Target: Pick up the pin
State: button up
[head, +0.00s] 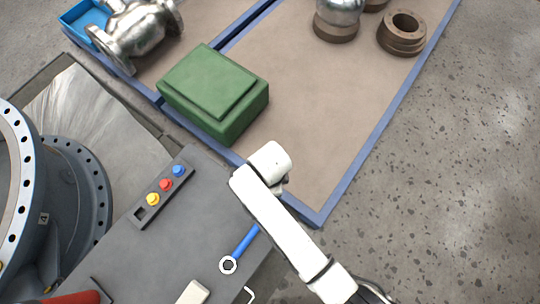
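No thing in the head view can be named the pin with certainty. A dark strip (163,187) on the grey bench top holds a yellow round-topped piece (153,199), a red one (166,184) and a blue one (178,170) in a row. A dark square opening (139,213) shows at its near end. My white arm crosses the bench's right edge, to the right of the strip and apart from it. I cannot make out my gripper or its fingertips, and the arm's lower right end is cut off by the frame edge.
A blue-handled ring tool (240,248), a pale block (192,293) and a red object (72,298) lie on the bench (200,220). A large grey flanged valve (80,185) stands left. A green box (215,90) sits on the blue-edged tan floor area. Speckled floor at right is clear.

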jog(key=shift+f, duration=0.25)
jog(key=shift+c, duration=0.5)
jog(key=c, duration=1)
